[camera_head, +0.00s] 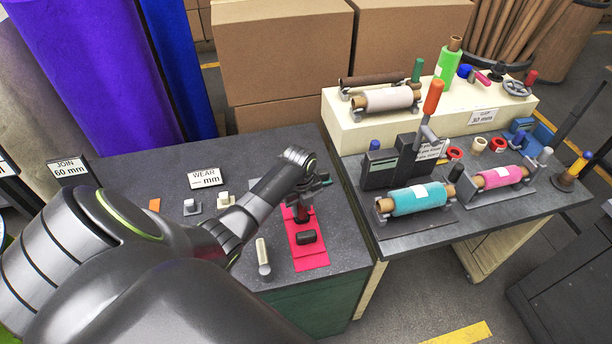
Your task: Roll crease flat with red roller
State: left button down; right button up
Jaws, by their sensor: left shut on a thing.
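My left gripper (308,187) reaches in over the left table and is shut on the red roller (302,213), which shows only in part below the fingers. The roller is over the far part of a pinkish-red felt strip (311,261) that lies flat on the dark table top. My gripper and wrist hide much of the roller and the strip's far end. A short black cylinder (306,237) lies across the strip nearer to me. I cannot make out the crease. My right gripper is out of view.
A pale-topped post (262,252) and small white-topped blocks (226,199) stand left of the strip. The right table holds teal (418,198) and pink (499,177) rolls in cradles. Cardboard boxes (283,50) stand behind.

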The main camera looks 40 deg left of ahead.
aim_at(291, 222)
pick_arm(q)
jog(key=shift+s+a, duration=0.6)
jog(key=shift+s, duration=0.1)
jog(key=shift+s+a+r+p, duration=0.15)
jog(key=shift+s+a+p, duration=0.3)
jog(key=shift+p, duration=0.4)
jog(key=shift+s+a, duration=0.2)
jog(key=shift+a, duration=0.05)
jog(key=shift+w+d, duration=0.1)
jog(key=shift+w+d, duration=0.1)
jog(key=shift+w+d, duration=0.7)
jog(key=shift+w, duration=0.05)
